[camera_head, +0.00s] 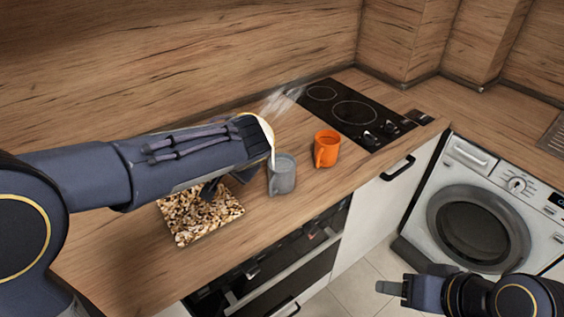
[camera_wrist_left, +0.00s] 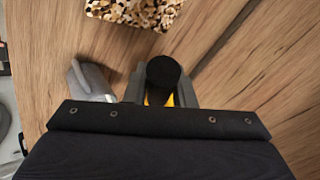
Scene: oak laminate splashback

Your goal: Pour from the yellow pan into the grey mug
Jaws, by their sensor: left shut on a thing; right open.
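My left gripper (camera_wrist_left: 161,86) is shut on the handle of the yellow pan; the handle's black round end (camera_wrist_left: 163,71) and a bit of yellow show between the fingers. In the head view most of the yellow pan (camera_head: 260,117) is hidden behind my left arm. Its yellow rim and white contents show, tipped toward the right. A thin white stream runs from it down to the grey mug (camera_head: 282,178), which stands upright on the counter just below. A grey shape, likely the mug (camera_wrist_left: 89,80), also shows in the left wrist view. My right gripper (camera_head: 392,288) is open and empty, low over the floor.
An orange mug (camera_head: 326,150) stands right of the grey mug. A black hob (camera_head: 350,108) lies behind it. A speckled board (camera_head: 197,214) lies on the counter under my left arm. An oven is under the front edge; a washing machine (camera_head: 480,215) stands at the right.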

